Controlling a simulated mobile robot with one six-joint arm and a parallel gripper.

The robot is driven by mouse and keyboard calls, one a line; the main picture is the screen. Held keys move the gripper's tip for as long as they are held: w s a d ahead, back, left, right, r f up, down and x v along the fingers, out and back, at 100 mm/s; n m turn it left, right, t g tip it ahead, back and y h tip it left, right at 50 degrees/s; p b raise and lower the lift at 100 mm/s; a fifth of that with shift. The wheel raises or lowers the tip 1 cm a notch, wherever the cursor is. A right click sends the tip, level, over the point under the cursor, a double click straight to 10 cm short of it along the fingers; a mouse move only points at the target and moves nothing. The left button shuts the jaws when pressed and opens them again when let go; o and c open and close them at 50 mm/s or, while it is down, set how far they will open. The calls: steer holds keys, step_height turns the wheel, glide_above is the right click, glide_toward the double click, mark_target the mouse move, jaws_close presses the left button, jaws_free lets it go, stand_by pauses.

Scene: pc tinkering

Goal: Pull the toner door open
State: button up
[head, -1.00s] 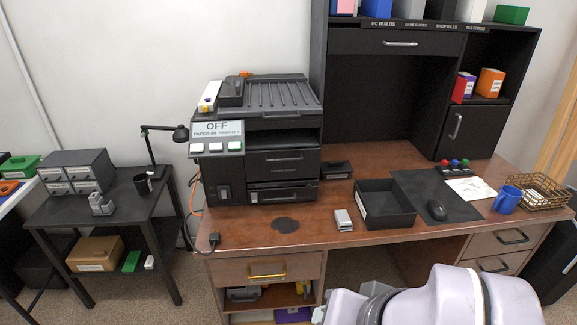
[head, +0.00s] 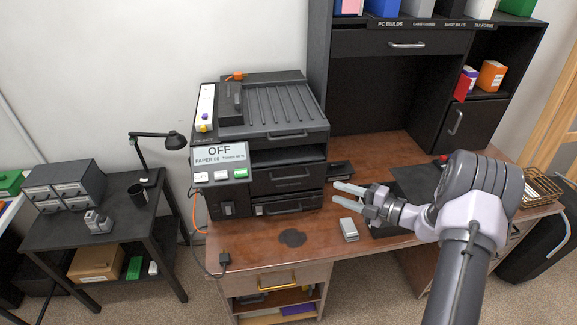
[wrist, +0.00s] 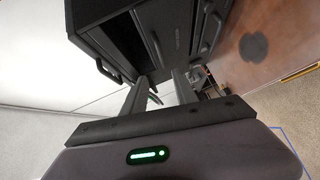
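The black printer (head: 262,145) stands on the left of the desk. Its front has a closed panel (head: 288,180) with a bar handle, which looks like the toner door, though its label is too small to read. A shut lower tray (head: 288,204) with its own handle is beneath. The printer also fills the top of the wrist view (wrist: 140,20), tilted, with handles showing. My gripper (head: 337,191) is open and empty, to the right of the printer front and above the desk. Its two fingers point toward the printer and are apart from the panel.
A control panel (head: 219,154) reading OFF has several buttons. A small grey box (head: 348,229) and a dark stain (head: 292,238) are on the desk (head: 262,252) before the printer. A black open bin (head: 385,231) is partly behind my arm. A side table with a lamp (head: 172,141) stands left.

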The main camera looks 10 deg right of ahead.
mark_target(293, 178)
steer(key=b+x, duration=0.2)
steer(key=x, duration=0.6)
steer(key=b+x, duration=0.2)
steer(key=x, duration=0.6)
steer(key=shift+a+f, duration=0.2)
steer(key=shift+a, duration=0.3)
jaws_close()
